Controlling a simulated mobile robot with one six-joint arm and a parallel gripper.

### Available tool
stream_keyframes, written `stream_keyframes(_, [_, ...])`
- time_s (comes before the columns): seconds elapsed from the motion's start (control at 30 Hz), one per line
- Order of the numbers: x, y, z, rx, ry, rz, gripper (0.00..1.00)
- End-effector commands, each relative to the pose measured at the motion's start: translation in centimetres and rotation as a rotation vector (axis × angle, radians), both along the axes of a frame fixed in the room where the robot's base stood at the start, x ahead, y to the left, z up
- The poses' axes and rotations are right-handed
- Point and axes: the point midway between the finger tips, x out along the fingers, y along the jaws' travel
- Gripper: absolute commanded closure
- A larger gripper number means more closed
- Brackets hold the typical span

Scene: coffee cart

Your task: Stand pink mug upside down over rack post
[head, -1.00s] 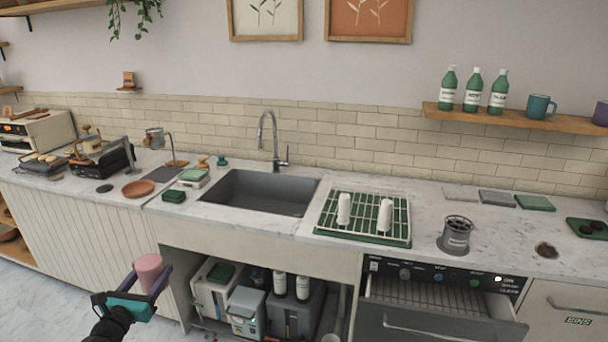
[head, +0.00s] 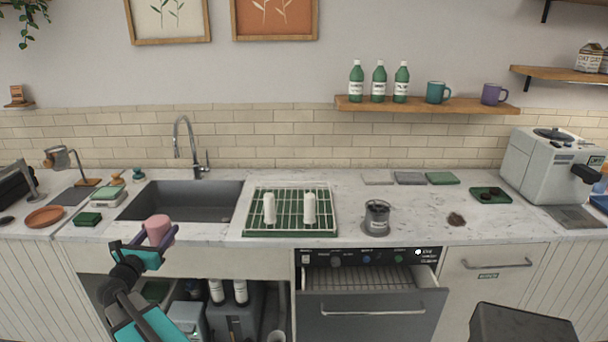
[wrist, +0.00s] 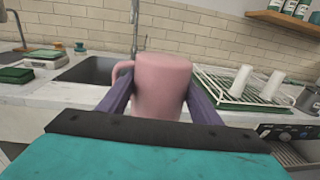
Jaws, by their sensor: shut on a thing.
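The pink mug (head: 158,228) is held between the fingers of my gripper (head: 152,240), in front of the sink's front edge. In the wrist view the mug (wrist: 161,84) sits between both purple fingers, its handle pointing left. A closed flat face shows on top, so it looks upside down. The drying rack (head: 289,194) stands on the counter to the right of the sink, with a green tray under it. It has two white upright posts, a left post (head: 269,208) and a right post (head: 309,208). Both posts are bare. My gripper is left of the rack and apart from it.
The sink (head: 185,203) with its tall faucet (head: 186,140) lies behind my gripper. A grey canister (head: 377,217) stands right of the rack. Below it, a drawer (head: 370,312) is pulled open. Green bottles (head: 379,82) and two mugs stand on the shelf above.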

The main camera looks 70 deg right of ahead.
Motion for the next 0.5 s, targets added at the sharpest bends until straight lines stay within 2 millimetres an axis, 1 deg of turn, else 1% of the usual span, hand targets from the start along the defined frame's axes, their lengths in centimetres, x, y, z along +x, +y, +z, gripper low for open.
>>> stream_keyframes(0.03, [-0.7,-1.8,0.5,-0.002,0.000,-0.018,0.73])
stream_keyframes(0.1, [-1.5,-3.9,0.9,-0.002,-0.001,-0.035,0.73])
stream_keyframes(0.27, [-3.7,-8.5,1.9,-0.004,-0.002,-0.076,0.73])
stream_keyframes(0.3, [-4.4,-9.7,2.1,-0.005,-0.003,-0.087,0.73])
stream_keyframes(0.5, [-7.8,-15.4,3.3,-0.008,-0.001,-0.137,0.73])
